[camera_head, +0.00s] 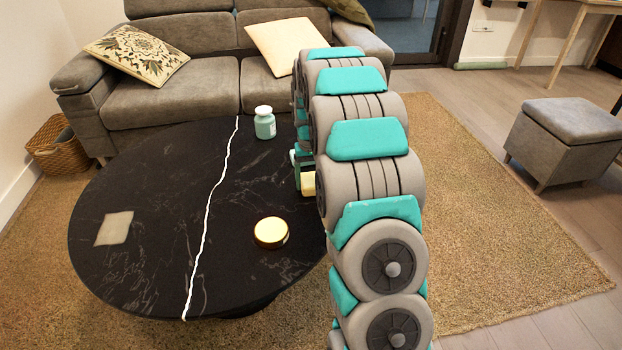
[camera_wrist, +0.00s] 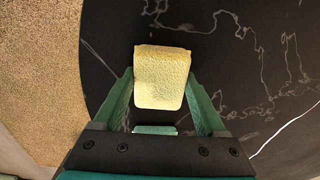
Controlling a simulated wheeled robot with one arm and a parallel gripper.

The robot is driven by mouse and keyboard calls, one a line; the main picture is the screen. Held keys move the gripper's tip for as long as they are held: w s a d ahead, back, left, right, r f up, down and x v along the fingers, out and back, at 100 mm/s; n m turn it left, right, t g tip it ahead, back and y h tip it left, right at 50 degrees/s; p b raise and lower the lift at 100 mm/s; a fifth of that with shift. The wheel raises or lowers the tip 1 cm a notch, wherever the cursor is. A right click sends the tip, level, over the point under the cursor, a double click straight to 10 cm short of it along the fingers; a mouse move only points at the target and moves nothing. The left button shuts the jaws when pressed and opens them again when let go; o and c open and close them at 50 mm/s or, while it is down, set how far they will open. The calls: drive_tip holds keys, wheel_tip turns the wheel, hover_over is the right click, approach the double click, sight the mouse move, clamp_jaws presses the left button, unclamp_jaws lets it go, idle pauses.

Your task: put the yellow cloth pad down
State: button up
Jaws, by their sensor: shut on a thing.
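The yellow cloth pad (camera_wrist: 161,80) is between the two green fingers of my gripper (camera_wrist: 161,100) in the wrist view. The gripper is shut on it. In the head view a small part of the pad (camera_head: 308,184) shows at the left edge of my arm, over the right side of the black round table (camera_head: 150,190). My arm hides most of the gripper in the head view. In the wrist view the dark table top lies under the pad; I cannot tell how high the pad is above it.
On the table are a teal jar with a white lid (camera_head: 265,123), a round gold tin (camera_head: 271,233) and a flat grey square (camera_head: 114,228). A white crooked line (camera_head: 205,215) crosses the top. A grey sofa (camera_head: 190,90) stands behind, a footstool (camera_head: 566,140) at right.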

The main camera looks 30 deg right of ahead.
sight(311, 179)
drive_tip(key=shift+f, duration=0.1)
drive_tip(key=o, duration=1.2)
drive_tip(key=shift+o, duration=0.2)
wheel_tip(311, 179, up, 12)
drive_tip(key=f, duration=0.1)
drive_tip(key=s+a+r, duration=0.4)
drive_tip(key=s+a, duration=0.2)
drive_tip(key=s, duration=0.2)
drive_tip(key=s+a+f+n, duration=0.1)
drive_tip(key=s+a, duration=0.2)
drive_tip(key=s, duration=0.8)
drive_tip(key=s+a+f+n+g, duration=0.1)
drive_tip(key=s+a, duration=0.3)
drive_tip(key=s, duration=0.7)
drive_tip(key=s+a+f+n, duration=0.1)
drive_tip(key=s+a, duration=0.3)
drive_tip(key=s, duration=0.7)
drive_tip(key=shift+a+f+g+b, duration=0.2)
drive_tip(key=shift+f+g+b, duration=0.2)
drive_tip(key=shift+f, duration=0.45)
